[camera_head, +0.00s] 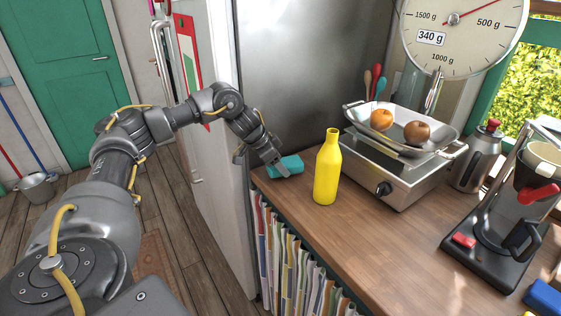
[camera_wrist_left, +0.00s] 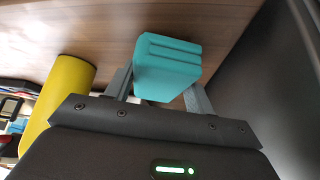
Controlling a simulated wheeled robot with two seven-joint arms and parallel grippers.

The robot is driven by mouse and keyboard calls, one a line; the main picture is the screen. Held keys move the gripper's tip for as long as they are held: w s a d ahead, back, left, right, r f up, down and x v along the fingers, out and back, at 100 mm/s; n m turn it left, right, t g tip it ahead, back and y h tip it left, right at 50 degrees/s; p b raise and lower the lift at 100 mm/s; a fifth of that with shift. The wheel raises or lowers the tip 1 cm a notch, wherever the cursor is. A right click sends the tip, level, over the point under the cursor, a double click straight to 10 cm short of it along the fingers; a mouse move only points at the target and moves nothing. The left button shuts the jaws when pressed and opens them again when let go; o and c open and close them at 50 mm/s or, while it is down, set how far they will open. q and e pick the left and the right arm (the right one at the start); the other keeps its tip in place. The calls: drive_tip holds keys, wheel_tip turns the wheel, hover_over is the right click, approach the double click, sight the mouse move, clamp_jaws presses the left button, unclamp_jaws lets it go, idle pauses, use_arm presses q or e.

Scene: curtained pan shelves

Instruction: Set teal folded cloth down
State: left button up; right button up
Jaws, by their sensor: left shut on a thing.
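The teal folded cloth (camera_head: 287,166) is at the left end of the wooden counter (camera_head: 400,240), beside the grey upright panel. My left gripper (camera_head: 279,168) is shut on it. In the left wrist view the cloth (camera_wrist_left: 167,62) sits between the two fingers, with the wooden surface close behind it. I cannot tell whether the cloth touches the counter. My right gripper is not in view.
A yellow bottle (camera_head: 327,170) stands just right of the cloth. Further right are a scale (camera_head: 390,165) with two round items in its pan, a metal pot (camera_head: 474,160) and a coffee maker (camera_head: 505,220). The counter's front middle is clear.

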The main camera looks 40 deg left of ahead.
use_arm(q)
drive_tip(key=shift+w+f, duration=0.1)
drive_tip(key=shift+f, duration=0.3)
drive_tip(key=shift+f, duration=0.2)
idle(0.3)
drive_tip(key=o, duration=1.1)
drive_tip(key=b+v, duration=0.1)
drive_tip(key=v, duration=0.9)
drive_tip(key=shift+s+a+r, duration=0.15)
drive_tip(key=shift+s+r, duration=0.1)
drive_tip(key=shift+r, duration=0.05)
clamp_jaws()
